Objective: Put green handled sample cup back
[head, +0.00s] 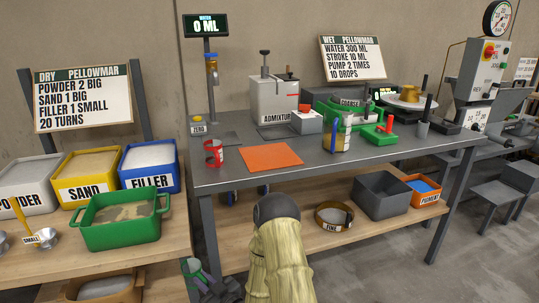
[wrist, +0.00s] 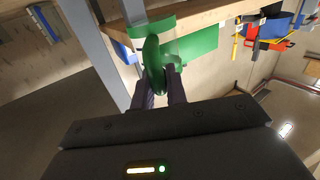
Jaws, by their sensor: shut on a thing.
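My gripper (wrist: 158,88) is shut on a green curved piece (wrist: 153,62), which I take to be the handle of the green handled sample cup. In the wrist view the piece stands up between the two dark fingers, and more green shows beside and behind it. I cannot tell how much of that green belongs to the cup. In the head view my gripper (head: 207,284) is low, in front of the gap between the two tables. A small green part (head: 187,266) shows at its tip. The cup's inside and contents cannot be seen.
A green tub (head: 122,236) of sandy material stands on the left wooden table, before the powder, sand and filler bins. The grey table (head: 222,180) holds a red cup (head: 213,153), an orange mat (head: 270,157) and a green stand (head: 378,135). Its leg is close to my gripper.

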